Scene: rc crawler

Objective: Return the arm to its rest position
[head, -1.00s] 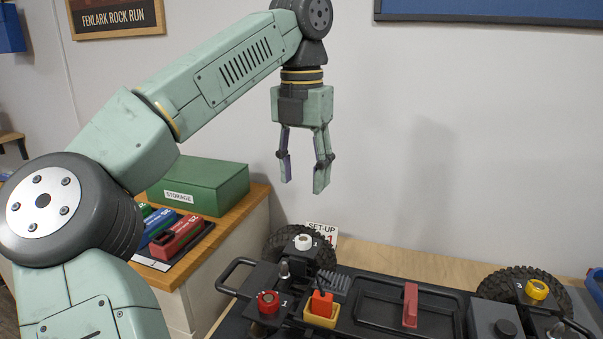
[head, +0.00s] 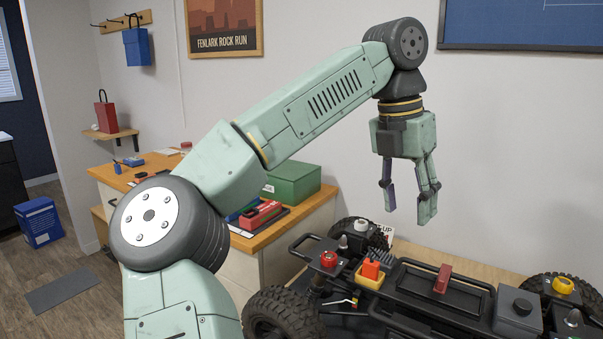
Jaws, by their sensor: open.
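My gripper (head: 410,205) hangs at the end of my mint-green arm, fingers pointing down. It is open, and nothing shows between the fingers. It is in the air above the far left part of the RC crawler, in front of the plain wall. The crawler (head: 440,310) is a dark chassis with large black tyres, on a wooden bench at the lower right. It carries a red knob, a yellow-framed orange block (head: 370,271), a red lever (head: 442,278) and a yellow knob. My arm hides part of the bench on the left.
A wooden-topped cabinet (head: 110,172) stands at the left with a green storage box (head: 292,183) and red and blue packs. A blue bin (head: 40,222) and a dark mat (head: 64,290) are on the floor at far left. The space around my gripper is clear.

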